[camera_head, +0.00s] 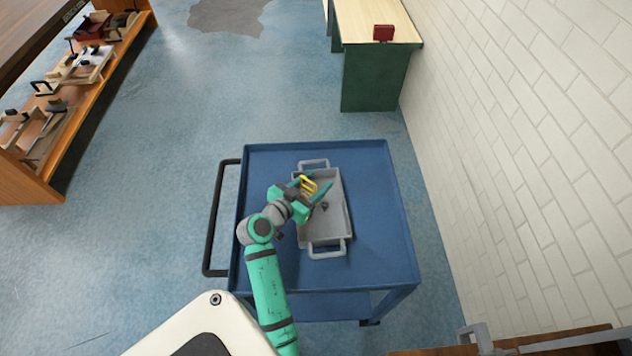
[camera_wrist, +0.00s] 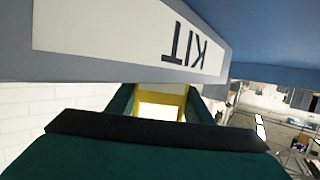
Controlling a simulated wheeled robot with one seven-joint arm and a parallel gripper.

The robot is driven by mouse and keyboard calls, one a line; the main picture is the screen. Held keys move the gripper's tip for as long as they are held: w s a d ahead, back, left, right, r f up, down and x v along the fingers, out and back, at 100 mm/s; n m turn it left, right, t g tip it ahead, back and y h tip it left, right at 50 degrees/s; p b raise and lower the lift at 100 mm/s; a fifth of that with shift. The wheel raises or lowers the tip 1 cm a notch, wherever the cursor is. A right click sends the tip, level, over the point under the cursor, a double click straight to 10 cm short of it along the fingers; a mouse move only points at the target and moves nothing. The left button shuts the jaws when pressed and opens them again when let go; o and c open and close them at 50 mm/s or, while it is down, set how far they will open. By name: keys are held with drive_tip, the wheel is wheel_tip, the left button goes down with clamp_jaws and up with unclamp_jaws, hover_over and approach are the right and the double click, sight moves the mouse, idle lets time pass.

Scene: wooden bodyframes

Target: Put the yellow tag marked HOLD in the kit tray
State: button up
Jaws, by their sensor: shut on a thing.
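The grey kit tray (camera_head: 338,222), with a handle at each end, rests on the blue cart top. In the wrist view a white label reading KIT, upside down, is on a grey wall of the tray (camera_wrist: 120,72), close to my gripper. My gripper (camera_head: 313,186) is over the upper left part of the tray. It is shut on the yellow tag (camera_head: 308,183), which shows as a yellow frame between the green fingers. The tag (camera_wrist: 174,100) also shows between the fingers in the wrist view. Its HOLD marking cannot be read.
The blue cart (camera_head: 375,255) has clear top surface around the tray and a black handle (camera_head: 213,220) at left. A wooden shelf (camera_head: 85,95) with clamps and wooden parts stands upper left. A green bench (camera_head: 375,75) holds a red object (camera_head: 383,32). A white brick wall is at right.

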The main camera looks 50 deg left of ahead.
drive_tip(key=o, duration=0.7)
drive_tip(key=shift+f, duration=0.15)
drive_tip(key=shift+o, duration=0.2)
drive_tip(key=shift+s+r, duration=0.1)
drive_tip(key=shift+r, duration=0.15)
drive_tip(key=v, duration=1.1)
drive_tip(key=shift+s, duration=0.4)
drive_tip(key=shift+d+r, duration=0.1)
